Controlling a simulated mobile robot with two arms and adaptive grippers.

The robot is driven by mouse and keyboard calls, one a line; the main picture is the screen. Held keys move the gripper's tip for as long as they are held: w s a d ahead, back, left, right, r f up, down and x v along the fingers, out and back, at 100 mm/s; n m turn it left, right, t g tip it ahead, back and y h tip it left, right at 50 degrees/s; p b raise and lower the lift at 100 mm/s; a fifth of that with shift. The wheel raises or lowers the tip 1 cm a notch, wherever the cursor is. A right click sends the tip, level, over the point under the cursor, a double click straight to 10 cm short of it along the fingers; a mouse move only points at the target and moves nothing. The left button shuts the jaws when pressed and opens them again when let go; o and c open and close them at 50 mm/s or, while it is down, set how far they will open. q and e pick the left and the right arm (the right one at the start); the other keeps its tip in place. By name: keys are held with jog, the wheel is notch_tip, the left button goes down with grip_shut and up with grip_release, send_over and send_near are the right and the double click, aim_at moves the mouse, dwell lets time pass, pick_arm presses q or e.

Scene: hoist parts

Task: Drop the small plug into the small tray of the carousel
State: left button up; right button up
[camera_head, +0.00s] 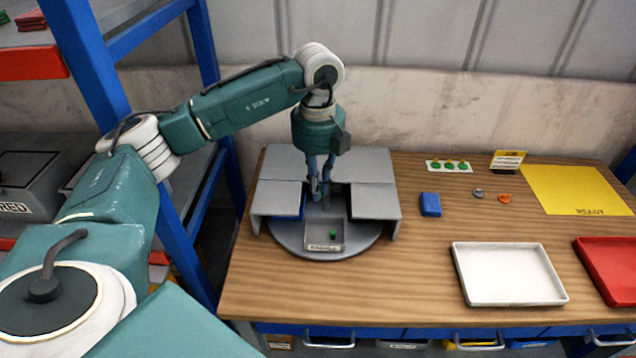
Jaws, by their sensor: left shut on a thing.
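The carousel (290,240) is a round grey disc on the table, partly under grey cover panels. A small grey tray (311,232) with a label on its front edge sits at the disc's front. A small green piece (333,235) lies inside this tray; I cannot tell whether it is the small plug. My left gripper (318,192) points down over the disc, behind the small tray, between the cover panels. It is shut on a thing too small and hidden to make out. A blue tray (289,206) shows partly under the left panel. My right gripper is out of view.
A blue block (430,205), a grey piece (478,193) and an orange piece (504,198) lie right of the carousel. A card with green pieces (436,166), white tray (508,274), red tray (612,265) and yellow mat (570,190) are farther right. Blue shelf posts stand left.

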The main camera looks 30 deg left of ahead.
pick_arm(q)
notch_tip(320, 180, down, 5)
jog(key=b, duration=0.3)
jog(key=o, duration=0.8)
jog(key=shift+r, duration=0.15)
notch_tip(320, 180, up, 12)
jog(key=shift+f, duration=0.1)
dwell(0.4)
